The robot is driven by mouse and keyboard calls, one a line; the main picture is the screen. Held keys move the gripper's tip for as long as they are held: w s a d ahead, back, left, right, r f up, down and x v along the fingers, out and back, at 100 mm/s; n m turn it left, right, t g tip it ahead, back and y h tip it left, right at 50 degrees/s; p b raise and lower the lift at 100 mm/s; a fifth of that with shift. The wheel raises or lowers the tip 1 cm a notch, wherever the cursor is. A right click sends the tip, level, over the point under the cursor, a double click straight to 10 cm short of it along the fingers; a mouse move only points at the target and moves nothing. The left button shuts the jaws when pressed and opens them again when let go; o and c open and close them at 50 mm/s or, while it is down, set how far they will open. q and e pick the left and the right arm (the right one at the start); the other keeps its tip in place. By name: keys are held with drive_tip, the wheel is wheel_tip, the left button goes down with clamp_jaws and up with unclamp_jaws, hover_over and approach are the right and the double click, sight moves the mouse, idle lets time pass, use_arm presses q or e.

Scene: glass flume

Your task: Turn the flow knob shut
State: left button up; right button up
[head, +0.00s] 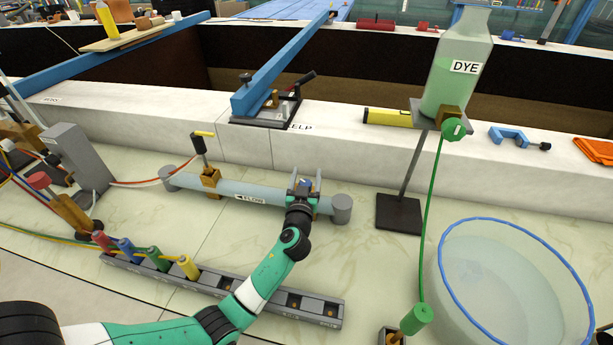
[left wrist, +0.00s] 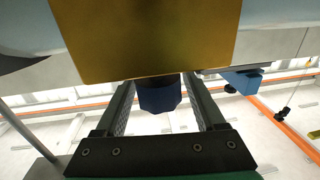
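The flow knob (head: 305,185) is a small blue knob on the horizontal glass tube (head: 250,193) labelled FLOW. In the left wrist view the dark blue faceted knob (left wrist: 160,97) sticks out below a brass block (left wrist: 145,40). My left gripper (head: 305,183) is at the right part of the tube, its two fingers on either side of the knob. The left wrist view shows the fingers (left wrist: 160,105) apart, with narrow gaps beside the knob. The knob's far side is hidden by the brass block. My right gripper is not in view.
A brass valve with a black and yellow handle (head: 204,150) stands on the tube's left part. A rack (head: 290,297) with coloured pegs lies in front. The dye bottle (head: 458,75), its stand (head: 399,213), a green hose (head: 428,215) and a clear tub (head: 515,290) are to the right.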

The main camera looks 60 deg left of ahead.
use_arm(q)
clamp_jaws()
